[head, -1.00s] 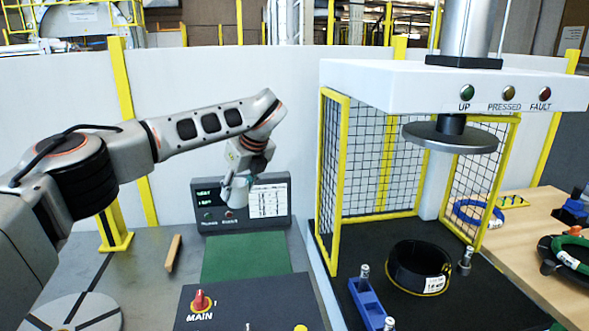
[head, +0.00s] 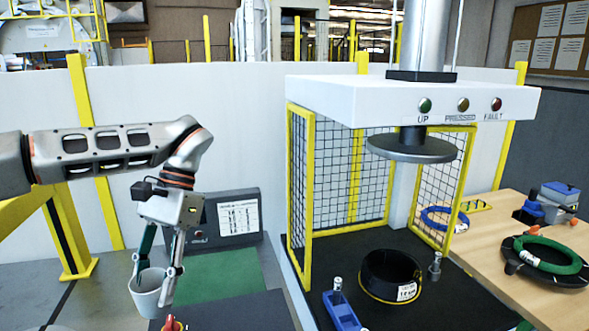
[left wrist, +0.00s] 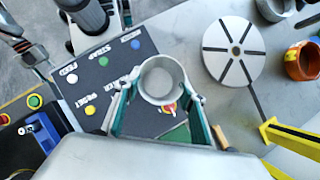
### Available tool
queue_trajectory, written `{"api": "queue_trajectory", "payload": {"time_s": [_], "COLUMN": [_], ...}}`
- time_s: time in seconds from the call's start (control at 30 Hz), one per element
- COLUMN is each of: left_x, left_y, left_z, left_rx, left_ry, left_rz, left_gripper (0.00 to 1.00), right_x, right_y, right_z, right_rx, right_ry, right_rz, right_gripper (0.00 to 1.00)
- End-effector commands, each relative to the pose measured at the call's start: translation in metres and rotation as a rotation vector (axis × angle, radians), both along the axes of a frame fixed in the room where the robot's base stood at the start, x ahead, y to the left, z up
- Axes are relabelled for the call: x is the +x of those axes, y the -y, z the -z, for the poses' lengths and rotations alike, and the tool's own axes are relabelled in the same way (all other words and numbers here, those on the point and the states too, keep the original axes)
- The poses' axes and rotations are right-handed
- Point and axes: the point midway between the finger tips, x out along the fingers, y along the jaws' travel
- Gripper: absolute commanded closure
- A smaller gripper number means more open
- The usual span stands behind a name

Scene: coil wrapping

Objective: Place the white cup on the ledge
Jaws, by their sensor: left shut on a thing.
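The white cup (head: 147,291) is held upright or nearly so in my left gripper (head: 158,284), above the control panel area at the lower left. The fingers are shut on its sides. In the left wrist view the cup (left wrist: 161,80) shows from above, its open mouth between the two green-lined fingers; it looks empty. The cup hangs over the dark panel in that view. I cannot tell which surface is the ledge. Part of what looks like my right arm's end shows at the top left of the left wrist view, too small to read its jaws.
A dark panel (left wrist: 95,80) with coloured buttons lies below the cup. A display box (head: 230,218) stands behind.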

Motion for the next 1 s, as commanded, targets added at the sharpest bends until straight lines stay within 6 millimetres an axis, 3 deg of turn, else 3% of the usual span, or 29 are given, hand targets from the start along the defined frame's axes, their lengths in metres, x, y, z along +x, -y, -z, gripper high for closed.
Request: {"api": "queue_trajectory", "payload": {"time_s": [0.2, 0.6, 0.77, 1.0], "left_x": [-0.017, -0.015, 0.003, 0.054], "left_y": [-0.002, -0.001, 0.001, 0.004], "left_z": [-0.004, -0.003, 0.002, 0.012], "left_rx": [-0.001, 0.002, 0.006, 0.008], "left_ry": [0.001, 0.003, 0.005, 0.005], "left_rz": [-0.099, -0.091, 0.021, 0.372], "left_gripper": [0.78, 0.78, 0.78, 0.78], "right_x": [-0.001, -0.001, -0.001, -0.002], "right_y": [0.0, 0.0, 0.0, 0.0], "right_z": [0.001, 0.001, 0.004, 0.011], "right_rx": [-0.001, -0.001, 0.0, 0.0], "right_ry": [-0.002, -0.002, -0.003, -0.005], "right_rz": [0.0, 0.0, 0.0, 0.0], "right_gripper": [0.6, 0.6, 0.6, 0.6]}}
